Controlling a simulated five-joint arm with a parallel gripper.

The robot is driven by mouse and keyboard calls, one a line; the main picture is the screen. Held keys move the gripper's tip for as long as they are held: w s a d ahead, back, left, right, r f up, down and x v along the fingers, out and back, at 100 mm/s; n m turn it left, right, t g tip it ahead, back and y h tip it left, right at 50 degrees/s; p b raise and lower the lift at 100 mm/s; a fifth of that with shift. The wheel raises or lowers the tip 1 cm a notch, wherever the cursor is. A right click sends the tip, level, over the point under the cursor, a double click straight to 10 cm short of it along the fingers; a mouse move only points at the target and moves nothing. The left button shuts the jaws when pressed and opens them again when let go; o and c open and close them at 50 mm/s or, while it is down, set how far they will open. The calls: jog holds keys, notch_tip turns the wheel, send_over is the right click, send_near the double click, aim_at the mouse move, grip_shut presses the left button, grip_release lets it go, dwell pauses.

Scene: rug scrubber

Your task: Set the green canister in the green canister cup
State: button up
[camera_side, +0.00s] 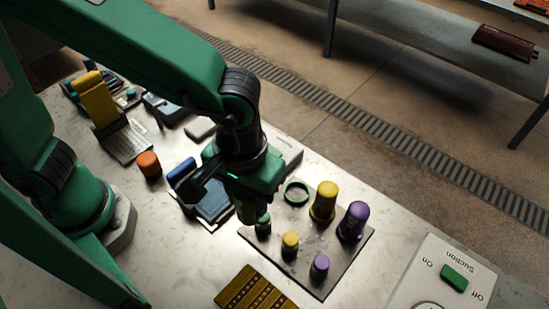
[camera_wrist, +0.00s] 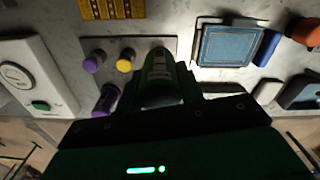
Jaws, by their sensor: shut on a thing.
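The green canister (camera_wrist: 161,72) is held upward in the wrist view between the dark fingers of my gripper (camera_wrist: 160,96), which is shut on it. In the side view the green canister (camera_side: 246,211) shows only partly below my gripper (camera_side: 245,200). The green canister cup (camera_side: 296,192) is an empty-looking green ring on the grey tray, to the right of my gripper in the side view. It is hidden in the wrist view. A small green-topped piece (camera_side: 263,223) stands on the tray just right of the held canister; I cannot tell whether they touch.
The grey tray (camera_side: 330,262) also bears a tall yellow canister (camera_side: 324,199), a tall purple canister (camera_side: 353,219), a small yellow piece (camera_side: 290,242) and a small purple piece (camera_side: 319,266). A blue pad (camera_side: 215,205) lies left of it. A suction switch box (camera_side: 425,280) stands at right.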

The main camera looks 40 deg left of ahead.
jog(key=w+f, duration=0.2)
jog(key=w, duration=1.2)
jog(key=shift+f, duration=0.2)
jog(key=shift+w+f, duration=0.1)
jog(key=shift+f, duration=0.1)
jog(key=shift+f, duration=2.6)
jog(key=shift+f, duration=0.6)
jog(key=o, duration=1)
jog(key=shift+r, duration=0.1)
jog(key=shift+r, duration=3.8)
